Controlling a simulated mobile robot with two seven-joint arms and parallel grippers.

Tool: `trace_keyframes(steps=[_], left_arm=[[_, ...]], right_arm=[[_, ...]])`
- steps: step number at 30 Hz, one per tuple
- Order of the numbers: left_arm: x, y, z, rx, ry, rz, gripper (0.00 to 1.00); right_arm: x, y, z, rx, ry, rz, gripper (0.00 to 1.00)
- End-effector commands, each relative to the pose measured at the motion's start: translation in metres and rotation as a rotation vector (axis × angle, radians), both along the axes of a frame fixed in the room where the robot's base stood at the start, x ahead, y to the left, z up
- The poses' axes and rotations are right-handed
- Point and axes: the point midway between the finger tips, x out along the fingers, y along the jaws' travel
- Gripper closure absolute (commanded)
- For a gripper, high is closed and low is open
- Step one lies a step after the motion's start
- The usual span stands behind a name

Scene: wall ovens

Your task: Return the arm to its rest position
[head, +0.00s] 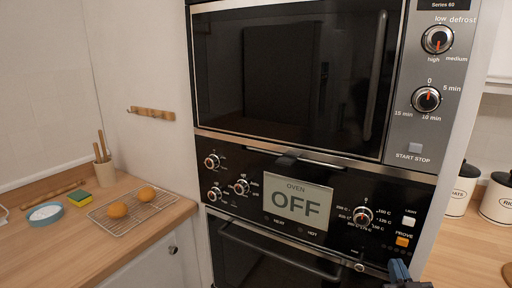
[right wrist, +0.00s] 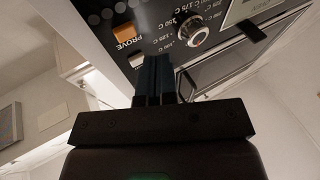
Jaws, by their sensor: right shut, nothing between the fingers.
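My right gripper (head: 399,271) is at the bottom right of the head view, in front of the lower oven's control panel (head: 262,226), below the orange PROVE button (head: 402,240). In the right wrist view its blue fingers (right wrist: 155,75) are together with nothing between them. They point at the panel near the PROVE button (right wrist: 125,35) and a temperature knob (right wrist: 192,32). I cannot tell whether the fingertips touch the panel. The oven display (head: 297,204) reads OFF. My left gripper is not in view.
A microwave (head: 290,75) sits above the oven, its door shut. The oven handle (head: 275,250) sticks out below the panel. At left, a counter (head: 165,222) holds a wire rack (head: 132,213) with two round buns, a sponge, and a blue dish. Canisters (head: 460,190) stand on the right counter.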

Motion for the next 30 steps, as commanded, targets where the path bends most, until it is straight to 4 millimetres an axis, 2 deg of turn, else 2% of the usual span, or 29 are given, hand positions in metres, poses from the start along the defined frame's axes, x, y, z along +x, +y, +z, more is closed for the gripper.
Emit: trace_keyframes(steps=[1, 5, 9, 12, 15, 18, 21, 30], left_arm=[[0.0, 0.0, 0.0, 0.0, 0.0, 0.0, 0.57], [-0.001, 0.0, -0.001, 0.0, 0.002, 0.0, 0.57], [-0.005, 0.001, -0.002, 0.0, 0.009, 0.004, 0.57], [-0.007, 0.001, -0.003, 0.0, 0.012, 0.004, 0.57], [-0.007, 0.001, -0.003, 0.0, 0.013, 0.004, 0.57], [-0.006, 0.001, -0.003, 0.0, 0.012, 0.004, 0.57], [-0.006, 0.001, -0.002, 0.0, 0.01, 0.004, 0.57], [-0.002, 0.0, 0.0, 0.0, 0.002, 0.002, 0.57]], right_arm=[[-0.006, 0.002, -0.028, -0.004, 0.093, 0.0, 1.0], [-0.03, 0.012, -0.093, -0.009, 0.315, 0.016, 1.0], [-0.075, 0.024, -0.164, -0.005, 0.546, 0.048, 1.0], [-0.114, 0.031, -0.204, 0.013, 0.675, 0.07, 1.0], [-0.15, 0.036, -0.231, 0.027, 0.759, 0.081, 1.0], [-0.175, 0.037, -0.247, 0.03, 0.809, 0.082, 1.0], [-0.189, 0.034, -0.253, 0.032, 0.832, 0.075, 1.0], [-0.192, 0.033, -0.255, 0.034, 0.838, 0.072, 1.0]])
